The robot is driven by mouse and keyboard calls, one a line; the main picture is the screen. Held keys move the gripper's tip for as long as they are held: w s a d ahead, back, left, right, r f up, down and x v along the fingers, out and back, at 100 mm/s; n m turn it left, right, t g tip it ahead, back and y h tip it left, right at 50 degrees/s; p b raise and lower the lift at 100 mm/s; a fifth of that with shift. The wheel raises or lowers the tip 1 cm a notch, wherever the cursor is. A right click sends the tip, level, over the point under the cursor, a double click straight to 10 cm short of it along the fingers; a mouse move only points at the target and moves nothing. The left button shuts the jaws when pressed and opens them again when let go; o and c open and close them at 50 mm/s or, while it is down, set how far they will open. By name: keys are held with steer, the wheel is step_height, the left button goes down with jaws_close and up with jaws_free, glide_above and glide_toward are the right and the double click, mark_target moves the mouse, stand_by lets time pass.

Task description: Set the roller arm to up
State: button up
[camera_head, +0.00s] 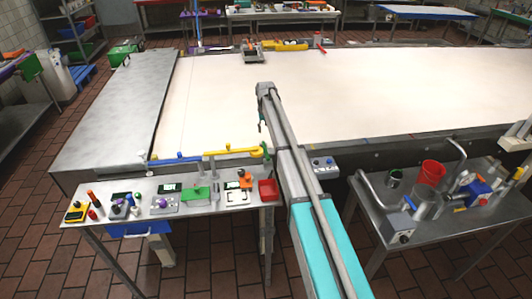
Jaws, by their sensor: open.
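My arm reaches up over the near edge of the pale belt. My gripper (261,126) hangs small and dark below its far end, over the belt, open, with nothing seen in it. A yellow bar (236,152) and a blue bar (177,159) lie low along the belt's near edge, left of my arm. A yellow part (291,45) and a grey device (254,57) are at the belt's far edge. I cannot tell for sure which of these is the roller arm, or its setting. My gripper appears apart from all of them.
A steel table (130,209) at the near left holds small tools, a green block (196,193) and a red bin (268,190). A right table (372,212) holds a red bucket (431,172) and metal parts. The belt's middle (390,95) is clear.

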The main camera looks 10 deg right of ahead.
mark_target(266, 150)
steer(key=shift+f+b, duration=6.15)
steer(key=shift+f, duration=0.2)
jaws_close()
steer(key=shift+d, duration=0.2)
